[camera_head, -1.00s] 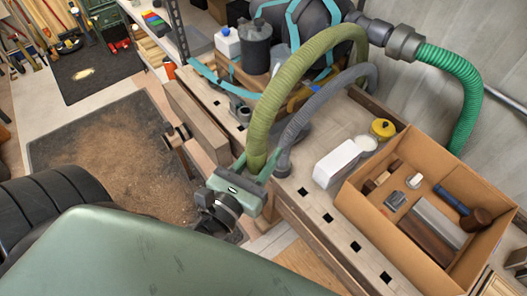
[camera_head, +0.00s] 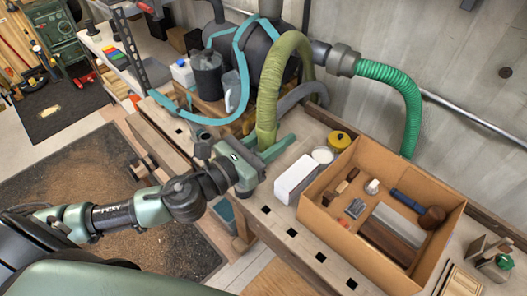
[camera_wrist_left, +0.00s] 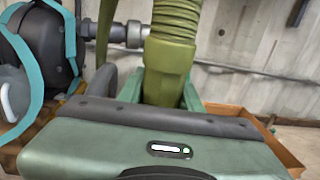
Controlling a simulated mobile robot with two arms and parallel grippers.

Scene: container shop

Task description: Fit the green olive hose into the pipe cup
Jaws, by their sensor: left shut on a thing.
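The olive green ribbed hose (camera_head: 268,95) arches up from the back of the bench and comes down to my left gripper (camera_head: 268,145). The gripper is shut on the hose's smooth lower end, which stands roughly upright over the bench. In the left wrist view the hose (camera_wrist_left: 172,45) runs up between the two green fingers (camera_wrist_left: 163,92). The very tip of the hose is hidden behind the gripper body. I cannot make out the pipe cup for certain; a grey fitting (camera_head: 203,146) stands left of the gripper. My right gripper is not in view.
A grey hose (camera_head: 302,94) curves close behind the olive one. A white block (camera_head: 295,180) and a cardboard box (camera_head: 337,232) of tools stand to the right. A bright green hose (camera_head: 400,92) hangs behind the box. Black containers (camera_head: 207,75) stand at the back left.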

